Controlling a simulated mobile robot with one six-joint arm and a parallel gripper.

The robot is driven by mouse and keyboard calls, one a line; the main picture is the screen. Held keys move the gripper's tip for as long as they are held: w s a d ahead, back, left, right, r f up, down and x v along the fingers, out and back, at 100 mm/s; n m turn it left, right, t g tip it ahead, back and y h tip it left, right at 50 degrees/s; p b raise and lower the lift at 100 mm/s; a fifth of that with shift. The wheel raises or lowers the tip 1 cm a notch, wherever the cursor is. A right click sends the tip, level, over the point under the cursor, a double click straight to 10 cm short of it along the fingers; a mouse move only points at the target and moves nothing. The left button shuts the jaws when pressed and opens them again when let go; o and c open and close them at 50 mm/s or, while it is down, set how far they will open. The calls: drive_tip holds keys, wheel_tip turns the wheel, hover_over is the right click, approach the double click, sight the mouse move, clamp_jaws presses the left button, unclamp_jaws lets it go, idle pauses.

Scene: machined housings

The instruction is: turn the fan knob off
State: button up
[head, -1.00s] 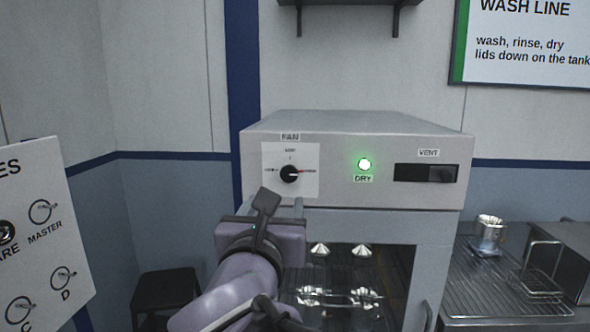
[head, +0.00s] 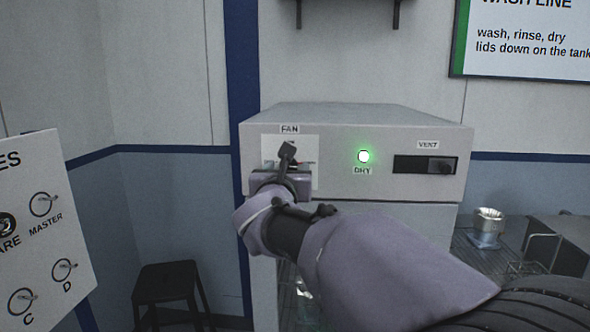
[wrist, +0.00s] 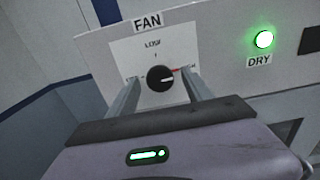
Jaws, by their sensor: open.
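The fan knob (wrist: 160,78) is a round black dial on a white plate (wrist: 130,55) under the FAN label, at the left of the dryer's front panel. In the wrist view its light pointer mark appears to lie roughly sideways, with a red mark at its right. In the head view my gripper (head: 285,160) is in front of the plate and hides most of the knob. In the wrist view my gripper (wrist: 160,90) is open, one finger on each side of the knob. I cannot tell whether the fingers touch it.
A lit green DRY lamp (head: 363,156) and a dark VENT slider (head: 440,167) are to the right on the dryer (head: 350,115). A key board (head: 45,240) stands at the left, with a black stool (head: 165,280) beside it. A metal cup (head: 488,228) stands at the right.

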clamp_jaws()
drive_tip(key=shift+n, duration=0.4)
drive_tip(key=n, duration=0.3)
drive_tip(key=n+p, duration=1.2)
drive_tip(key=n, duration=2)
